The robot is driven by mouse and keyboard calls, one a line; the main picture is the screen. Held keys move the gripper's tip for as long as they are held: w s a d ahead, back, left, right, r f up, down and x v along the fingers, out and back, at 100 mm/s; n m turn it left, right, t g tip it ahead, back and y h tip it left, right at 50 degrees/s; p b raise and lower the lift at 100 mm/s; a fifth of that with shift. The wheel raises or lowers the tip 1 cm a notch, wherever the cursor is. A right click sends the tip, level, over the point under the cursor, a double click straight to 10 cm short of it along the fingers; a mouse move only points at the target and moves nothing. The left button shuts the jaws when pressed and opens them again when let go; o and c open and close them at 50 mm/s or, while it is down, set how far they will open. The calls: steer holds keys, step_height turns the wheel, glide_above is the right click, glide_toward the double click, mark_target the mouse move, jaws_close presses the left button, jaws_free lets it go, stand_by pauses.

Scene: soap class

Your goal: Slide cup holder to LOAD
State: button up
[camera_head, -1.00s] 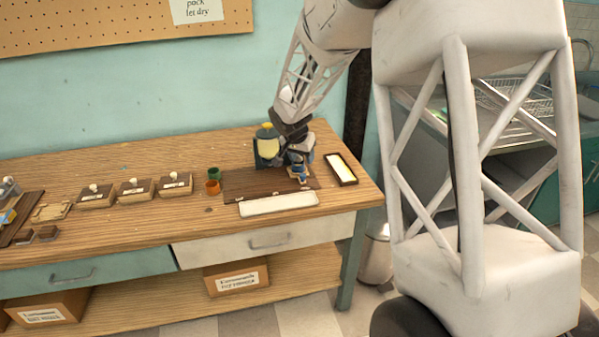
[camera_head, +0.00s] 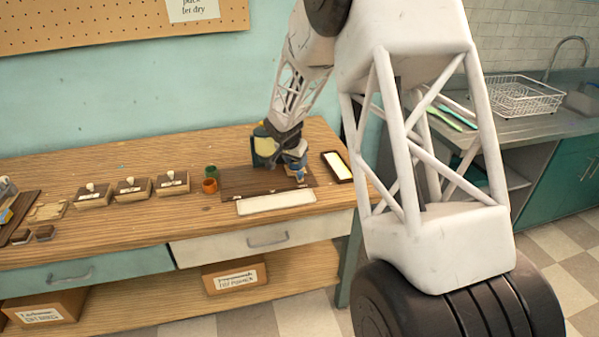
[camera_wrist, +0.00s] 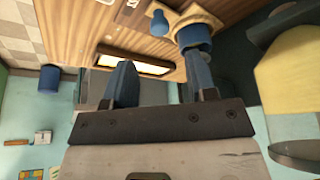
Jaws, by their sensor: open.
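The cup holder (camera_wrist: 181,17) is a small tan piece with a blue knob (camera_wrist: 159,23) and a blue cup (camera_wrist: 194,38), seen at the top of the wrist view. In the head view the blue cup (camera_head: 300,174) shows small at the right of a dark brown board (camera_head: 240,184). My gripper (camera_wrist: 160,72) is open, with two blue fingers apart and nothing visible between them. The right finger overlaps the cup in the picture; I cannot tell whether they touch. I cannot read a LOAD mark.
A teal and yellow device (camera_head: 265,143) stands close left of my gripper. A dark-framed tray (camera_head: 337,166) lies to the right, a white strip (camera_head: 276,202) in front. Green (camera_head: 210,171) and orange (camera_head: 209,186) cups stand at the left.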

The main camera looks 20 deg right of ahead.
mark_target(300, 172)
steer(key=shift+x, duration=3.8)
steer(key=shift+c, duration=0.3)
jaws_close()
